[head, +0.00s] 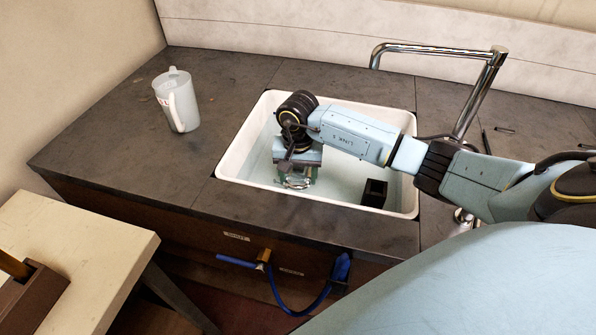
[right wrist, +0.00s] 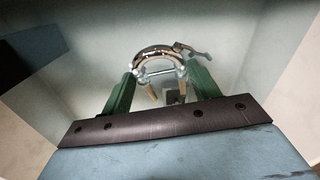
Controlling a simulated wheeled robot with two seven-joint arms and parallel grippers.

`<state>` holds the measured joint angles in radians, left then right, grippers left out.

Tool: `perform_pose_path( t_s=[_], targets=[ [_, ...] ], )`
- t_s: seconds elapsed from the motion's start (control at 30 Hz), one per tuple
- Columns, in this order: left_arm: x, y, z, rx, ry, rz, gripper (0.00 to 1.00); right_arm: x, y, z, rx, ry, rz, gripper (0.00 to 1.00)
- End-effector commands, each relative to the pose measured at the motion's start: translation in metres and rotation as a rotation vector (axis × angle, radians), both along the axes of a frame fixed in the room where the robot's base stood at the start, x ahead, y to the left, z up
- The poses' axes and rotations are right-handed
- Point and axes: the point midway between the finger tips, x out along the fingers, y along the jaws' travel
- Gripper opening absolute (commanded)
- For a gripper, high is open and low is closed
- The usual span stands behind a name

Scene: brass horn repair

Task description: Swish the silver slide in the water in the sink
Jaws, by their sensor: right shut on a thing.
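The white sink (head: 228,165) is set into the dark counter and holds pale, clear water (head: 345,180). My right gripper (head: 298,178) reaches down into the left part of the sink, its green fingers shut on the silver slide (head: 294,184). In the right wrist view the slide (right wrist: 158,52) shows as a curved shiny tube with a crossbar and brassy ends, between the fingertips. The slide is low in the sink; I cannot tell exactly how deep it is in the water. My left gripper is not in view.
A small dark block (head: 374,193) is in the sink's right part. A chrome faucet (head: 466,100) rises behind and right. A white jug (head: 178,100) stands on the counter at left. A blue hose (head: 300,310) hangs below the front edge. A pale table (head: 70,255) is at lower left.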

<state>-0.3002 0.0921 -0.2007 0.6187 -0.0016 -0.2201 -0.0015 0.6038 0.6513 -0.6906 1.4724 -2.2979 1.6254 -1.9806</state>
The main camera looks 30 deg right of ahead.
Motion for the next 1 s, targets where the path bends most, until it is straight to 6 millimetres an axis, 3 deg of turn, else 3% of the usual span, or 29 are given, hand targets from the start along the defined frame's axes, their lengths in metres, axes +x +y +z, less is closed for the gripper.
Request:
perform_pose_path(
  t_s=[0.2,1.0],
  targets=[
    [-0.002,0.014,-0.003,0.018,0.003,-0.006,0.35,0.000,0.000,-0.005,0.001,0.000,0.001,0.37],
    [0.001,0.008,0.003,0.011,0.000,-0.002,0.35,-0.012,-0.011,-0.005,-0.001,-0.001,-0.001,0.37]
  ],
)
